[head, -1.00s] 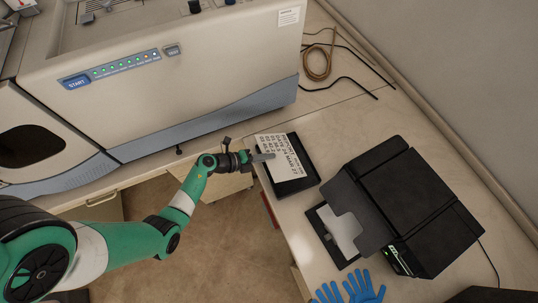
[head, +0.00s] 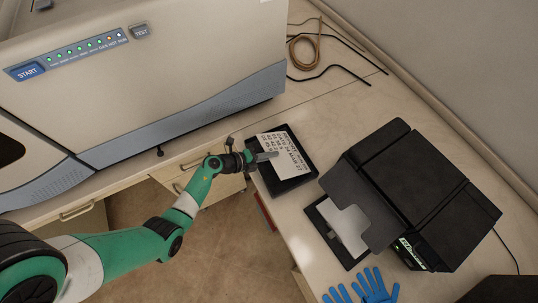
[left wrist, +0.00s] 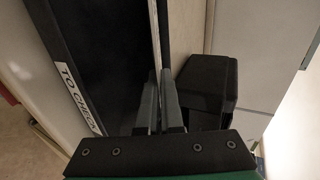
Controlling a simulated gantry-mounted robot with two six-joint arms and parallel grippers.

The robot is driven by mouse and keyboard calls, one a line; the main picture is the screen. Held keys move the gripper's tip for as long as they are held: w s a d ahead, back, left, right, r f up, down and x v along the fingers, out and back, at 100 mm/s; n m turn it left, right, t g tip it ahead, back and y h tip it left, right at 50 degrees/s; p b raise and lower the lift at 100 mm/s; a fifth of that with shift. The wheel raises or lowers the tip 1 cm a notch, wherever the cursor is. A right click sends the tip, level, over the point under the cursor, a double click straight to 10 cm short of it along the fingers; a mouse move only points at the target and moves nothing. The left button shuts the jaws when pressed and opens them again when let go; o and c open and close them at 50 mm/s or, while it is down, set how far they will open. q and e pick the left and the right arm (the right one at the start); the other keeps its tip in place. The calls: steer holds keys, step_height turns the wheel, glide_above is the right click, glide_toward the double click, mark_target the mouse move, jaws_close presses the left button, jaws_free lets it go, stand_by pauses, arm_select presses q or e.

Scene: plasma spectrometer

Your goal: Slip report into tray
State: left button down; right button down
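The report (head: 296,165), a white sheet with black printed text, is held at its left edge by my left gripper (head: 268,157). It is over the black tray (head: 285,188), which shows around it. The left wrist view shows the sheet edge-on as a thin pale strip (left wrist: 155,35) rising from between the fingers (left wrist: 158,108), which are closed on it. The tray's dark inside (left wrist: 105,60) is just left of the sheet, with a "TO CHECK" label on its rim. I cannot tell whether the sheet touches the tray. My right gripper is not in view.
A black printer (head: 410,195) stands right of the tray, with a blank white sheet (head: 342,228) in its front tray. Blue gloves (head: 365,290) lie at the front edge. The large spectrometer (head: 150,80) fills the back left. Cables (head: 325,60) lie behind.

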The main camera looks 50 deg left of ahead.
arm_select(q)
steer(key=shift+f, duration=0.15)
steer(key=c, duration=1)
jaws_free()
steer(key=shift+s+a+r+p, duration=0.1)
steer(key=shift+s+r+p, duration=0.15)
steer(key=shift+s+p, duration=0.05)
steer(key=p+v, duration=0.3)
steer(key=v, duration=0.8)
steer(key=shift+p, duration=0.3)
steer(key=shift+f, duration=0.1)
